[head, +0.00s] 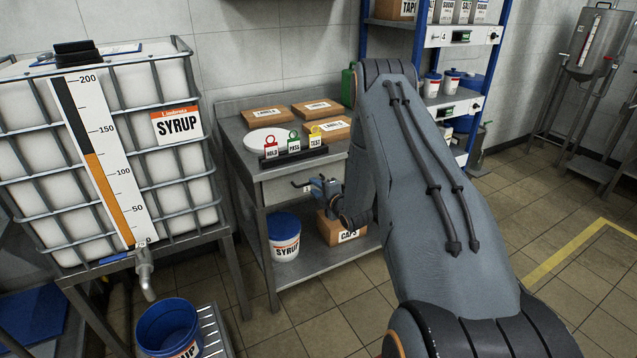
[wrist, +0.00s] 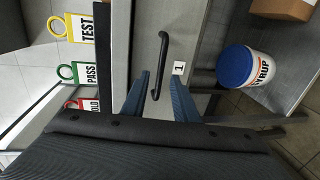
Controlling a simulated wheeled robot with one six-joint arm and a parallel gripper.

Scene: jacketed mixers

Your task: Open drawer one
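Drawer one is the grey drawer front (head: 278,190) under the top of the steel bench, and it looks closed. It has a dark bar handle (head: 299,185), and in the wrist view the handle (wrist: 162,50) is beside a label with the number 1 (wrist: 179,67). My gripper (head: 320,186) is in front of the drawer at the handle's right part. In the wrist view the blue fingers of my gripper (wrist: 160,79) are apart, with the near end of the handle showing between them. I cannot tell whether either finger touches the handle.
On the bench are cartons (head: 318,108), a white plate (head: 265,139) and a rack of tags (head: 294,158). A syrup bucket (head: 285,239) and a caps carton (head: 328,230) stand on the lower shelf. A caged syrup tank (head: 178,168) is left; tiled floor (head: 330,320) is open in front.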

